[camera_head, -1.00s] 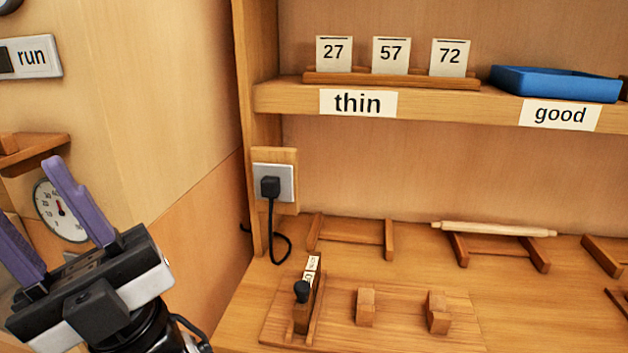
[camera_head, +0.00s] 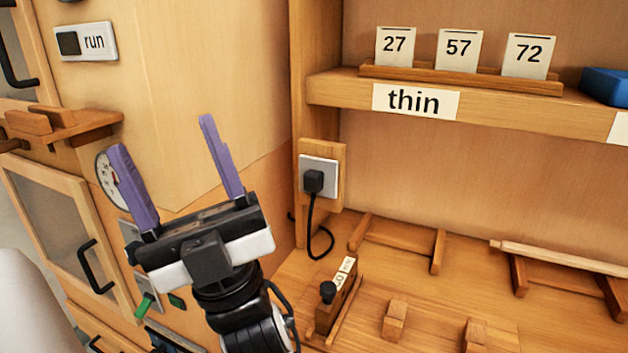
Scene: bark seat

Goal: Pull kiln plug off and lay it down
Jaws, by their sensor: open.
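The black kiln plug (camera_head: 314,181) sits in the pale wall socket (camera_head: 331,172) on a wooden backing board. A black cord hangs from it and curls down to the bench. My gripper (camera_head: 176,150) is open and empty, with its two purple fingers spread and pointing up. It appears to the left of the plug in the picture, apart from it. Nothing hides the plug.
A small wooden block with a black knob (camera_head: 328,292) stands on the bench (camera_head: 300,262) below the socket. Number cards stand on the shelf (camera_head: 340,90) above. A cabinet with black handles is at left.

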